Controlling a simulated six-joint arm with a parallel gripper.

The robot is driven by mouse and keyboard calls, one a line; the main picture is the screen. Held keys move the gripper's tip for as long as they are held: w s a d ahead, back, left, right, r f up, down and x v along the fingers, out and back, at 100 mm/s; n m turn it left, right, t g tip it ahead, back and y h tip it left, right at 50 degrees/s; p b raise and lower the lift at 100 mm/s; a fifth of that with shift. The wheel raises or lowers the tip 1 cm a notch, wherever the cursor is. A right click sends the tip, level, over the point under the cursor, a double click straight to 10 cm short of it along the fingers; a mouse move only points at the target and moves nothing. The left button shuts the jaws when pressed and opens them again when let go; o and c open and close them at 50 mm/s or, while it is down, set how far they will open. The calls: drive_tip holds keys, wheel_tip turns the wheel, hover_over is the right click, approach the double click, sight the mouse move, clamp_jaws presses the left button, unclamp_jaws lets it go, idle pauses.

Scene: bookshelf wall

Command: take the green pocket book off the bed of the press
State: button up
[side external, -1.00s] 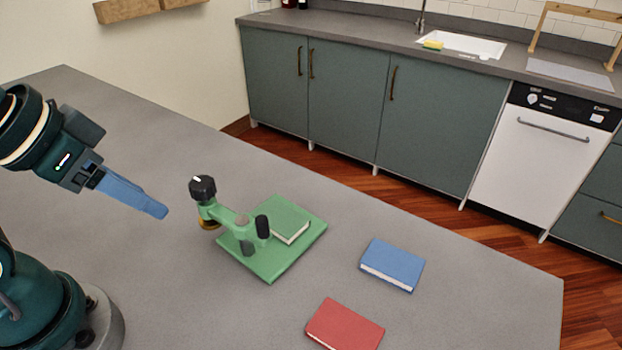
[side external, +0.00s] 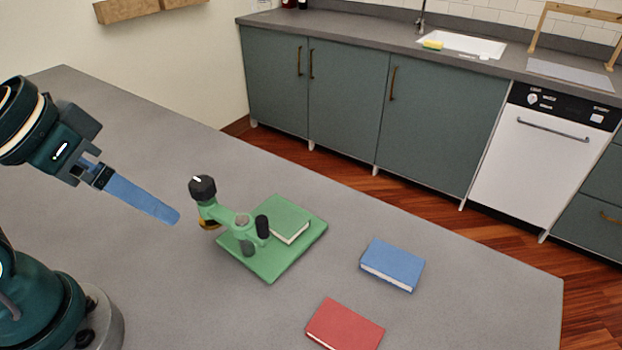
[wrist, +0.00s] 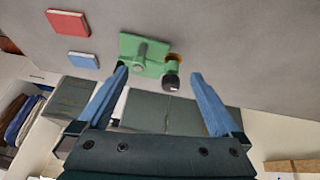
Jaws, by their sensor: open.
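The green pocket book (side external: 287,222) lies flat on the green bed (side external: 268,270) of the press, its pale page edge showing. The bed and book are close in colour. The press arm (side external: 226,221) with a dark knob (side external: 202,188) crosses the bed's left side, beside the book. My gripper (side external: 175,219) is in the air left of the press, empty. In the wrist view my gripper (wrist: 159,73) has its two blue fingers wide apart, with the press (wrist: 140,50) beyond their tips. I cannot pick out the green book clearly there.
A blue book (side external: 392,263) and a red book (side external: 345,323) lie on the grey table (side external: 450,310), right of the press. They also show in the wrist view, the blue (wrist: 84,60) and the red (wrist: 67,22). The table between my gripper and the press is clear.

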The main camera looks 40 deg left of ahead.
drive_tip(key=w+d+r+n+g+h, duration=0.3)
drive_tip(key=w+d+r+n, duration=0.1)
drive_tip(key=w+n, duration=0.1)
drive_tip(key=n+g+h, duration=0.4)
drive_tip(key=n+h, duration=0.4)
hover_over(280, 216)
drive_tip(key=a, duration=0.3)
wheel_tip(280, 216, down, 8)
drive_tip(key=a+f+n, duration=0.1)
drive_tip(key=f, duration=0.2)
drive_tip(key=a+f+n+h, duration=0.1)
drive_tip(key=f, duration=0.2)
drive_tip(key=f+n+h, duration=0.1)
drive_tip(key=f, duration=0.1)
drive_tip(key=shift+w+a+f+t, duration=0.25)
drive_tip(key=shift+a+f+t, duration=0.05)
drive_tip(key=shift+a+f, duration=0.1)
drive_tip(key=shift+s+f, duration=0.1)
drive_tip(key=shift+f, duration=0.15)
drive_tip(key=shift+d+f, duration=0.15)
drive_tip(key=shift+x, duration=2.25)
drive_tip(key=c, duration=1.4)
